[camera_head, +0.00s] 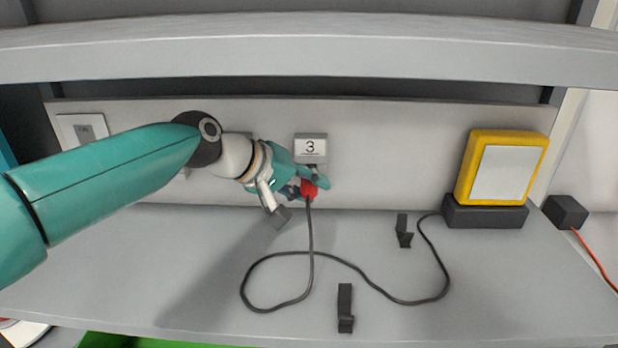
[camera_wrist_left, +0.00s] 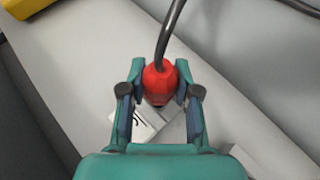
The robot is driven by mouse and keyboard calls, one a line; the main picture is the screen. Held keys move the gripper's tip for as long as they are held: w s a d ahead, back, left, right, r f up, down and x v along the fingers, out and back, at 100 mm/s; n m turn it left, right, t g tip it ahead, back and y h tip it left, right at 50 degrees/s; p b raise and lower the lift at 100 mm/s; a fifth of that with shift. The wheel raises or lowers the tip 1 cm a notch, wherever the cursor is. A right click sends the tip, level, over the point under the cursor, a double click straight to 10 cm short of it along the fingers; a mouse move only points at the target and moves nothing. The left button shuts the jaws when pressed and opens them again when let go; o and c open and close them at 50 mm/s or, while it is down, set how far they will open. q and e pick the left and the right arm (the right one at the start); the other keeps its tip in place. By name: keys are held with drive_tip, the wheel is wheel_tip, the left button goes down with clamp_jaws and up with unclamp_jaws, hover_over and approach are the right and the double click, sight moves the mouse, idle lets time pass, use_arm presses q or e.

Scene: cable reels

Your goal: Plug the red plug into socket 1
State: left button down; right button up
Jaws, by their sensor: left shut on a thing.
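The red plug (camera_head: 309,190) is at the back panel, just below the plate marked 3 (camera_head: 310,148). My left gripper (camera_head: 312,184) is shut on the plug. In the left wrist view the plug (camera_wrist_left: 159,83) sits between both fingers of the gripper (camera_wrist_left: 160,88), with its black cable (camera_wrist_left: 169,35) leaving the top. The plug's front end is hidden, so I cannot tell whether it touches a socket. A white plate (camera_head: 82,129) at the far left shows no readable number. Other plates are mostly hidden behind my left arm. My right gripper is not in view.
The cable (camera_head: 345,262) loops across the grey shelf (camera_head: 420,325) to a yellow lamp (camera_head: 502,168) on a dark base. Two black clips (camera_head: 345,308) (camera_head: 403,230) stand on the shelf. A grey upper shelf (camera_head: 400,48) overhangs. A dark box (camera_head: 566,212) is at right.

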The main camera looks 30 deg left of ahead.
use_arm(q)
drive_tip(key=shift+s+d, duration=0.2)
drive_tip(key=shift+s, duration=0.25)
drive_tip(key=shift+s+d, duration=0.2)
drive_tip(key=shift+s, duration=0.25)
idle(1.4)
